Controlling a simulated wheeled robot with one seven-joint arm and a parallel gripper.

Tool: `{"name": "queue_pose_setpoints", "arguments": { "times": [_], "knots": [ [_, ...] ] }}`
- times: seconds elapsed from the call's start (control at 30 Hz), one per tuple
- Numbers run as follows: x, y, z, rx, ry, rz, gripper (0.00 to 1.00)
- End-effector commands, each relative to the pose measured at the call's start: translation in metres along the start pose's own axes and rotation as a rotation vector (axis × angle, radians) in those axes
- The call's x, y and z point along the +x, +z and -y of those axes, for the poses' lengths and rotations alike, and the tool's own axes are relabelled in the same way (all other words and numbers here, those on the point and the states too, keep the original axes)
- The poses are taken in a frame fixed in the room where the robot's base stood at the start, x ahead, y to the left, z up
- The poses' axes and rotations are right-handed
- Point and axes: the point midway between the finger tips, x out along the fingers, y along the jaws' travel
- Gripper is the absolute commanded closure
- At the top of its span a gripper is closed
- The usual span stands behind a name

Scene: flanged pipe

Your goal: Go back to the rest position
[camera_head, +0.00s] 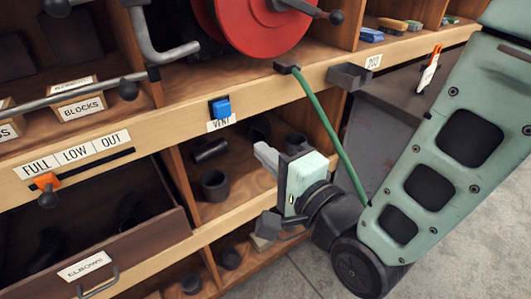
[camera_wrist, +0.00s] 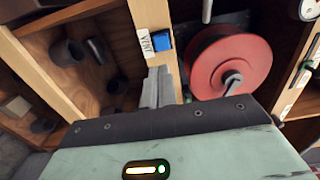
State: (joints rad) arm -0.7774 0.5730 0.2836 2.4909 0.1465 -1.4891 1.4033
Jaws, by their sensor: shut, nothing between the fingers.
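My gripper (camera_head: 262,153) is shut and empty in front of the shelf compartment with dark pipe fittings, below and right of the blue VENT switch (camera_head: 221,108). A gap shows between its fingertips and the switch in the head view. In the wrist view my gripper's grey fingers (camera_wrist: 158,80) are together, and the blue switch (camera_wrist: 162,40) is above them. My forearm reaches in from the right and hides part of the lower shelves.
A red reel (camera_head: 262,28) sits above. A green hose (camera_head: 330,130) hangs close to my gripper's right side. An ELBOWS drawer (camera_head: 140,247) stands out at lower left. An orange slider (camera_head: 46,182) is under FULL. Grey floor (camera_head: 470,240) is open at right.

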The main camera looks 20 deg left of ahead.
Motion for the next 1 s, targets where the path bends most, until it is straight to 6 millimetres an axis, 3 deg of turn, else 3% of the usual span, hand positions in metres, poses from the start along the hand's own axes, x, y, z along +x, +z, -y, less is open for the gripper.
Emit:
{"name": "queue_pose_setpoints", "arguments": {
  "times": [0.33,0.57,0.77,1.0],
  "knots": [
    [0.0,-0.004,0.001,-0.057,0.058,0.003,1.0],
    [-0.017,-0.023,-0.006,-0.353,0.364,0.078,1.0],
    [-0.061,-0.039,-0.013,-0.633,0.662,0.247,1.0],
    [-0.144,-0.055,-0.007,-0.901,0.981,0.566,1.0]
  ]
}}
